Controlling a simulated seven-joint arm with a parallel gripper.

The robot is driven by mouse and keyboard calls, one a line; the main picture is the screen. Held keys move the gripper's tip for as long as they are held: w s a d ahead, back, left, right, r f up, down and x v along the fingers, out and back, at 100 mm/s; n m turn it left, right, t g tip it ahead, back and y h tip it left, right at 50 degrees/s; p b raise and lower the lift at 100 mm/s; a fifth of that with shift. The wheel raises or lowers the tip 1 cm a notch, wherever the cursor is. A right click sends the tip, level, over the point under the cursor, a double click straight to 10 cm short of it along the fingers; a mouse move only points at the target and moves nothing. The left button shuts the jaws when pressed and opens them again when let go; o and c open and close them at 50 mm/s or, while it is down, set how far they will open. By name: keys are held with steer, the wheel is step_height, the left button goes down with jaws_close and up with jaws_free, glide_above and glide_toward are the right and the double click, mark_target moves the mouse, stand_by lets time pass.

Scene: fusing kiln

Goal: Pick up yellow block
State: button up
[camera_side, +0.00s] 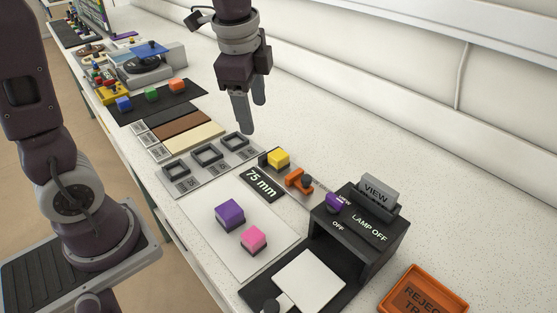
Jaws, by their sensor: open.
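The yellow block (279,157) sits on a dark base on a grey strip at the middle of the counter, next to the "75 mm" label. My gripper (252,114) hangs above and a little behind and left of the block, fingers pointing down. Its fingers are apart and nothing is between them. It does not touch the block.
An orange clamp-like part (298,181) is close to the right of the block. A purple block (230,214) and a pink block (254,238) lie on a white sheet in front. A black lamp box (335,245) and orange reject tray (425,292) stand right. Square frames (207,155) lie left.

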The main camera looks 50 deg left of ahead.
mark_target(279, 154)
steer(key=w+f+m, duration=0.2)
steer(key=f, duration=0.1)
steer(key=w+a+f+m+g, duration=0.1)
steer(key=w+f+m, duration=0.1)
steer(key=w+f, duration=0.1)
steer(key=w+f+m+g, duration=0.1)
steer(key=w+f+m, duration=0.1)
steer(key=w+f, duration=0.1)
steer(key=shift+w+a+f, duration=0.15)
steer(key=shift+a+f, duration=0.1)
steer(key=shift+f, duration=0.3)
steer(key=shift+m, duration=0.5)
steer(key=f, duration=0.5)
steer(key=a+f, duration=0.1)
steer(key=f, duration=0.2)
steer(key=shift+w+a, duration=0.1)
steer(key=shift+w, duration=0.1)
jaws_close()
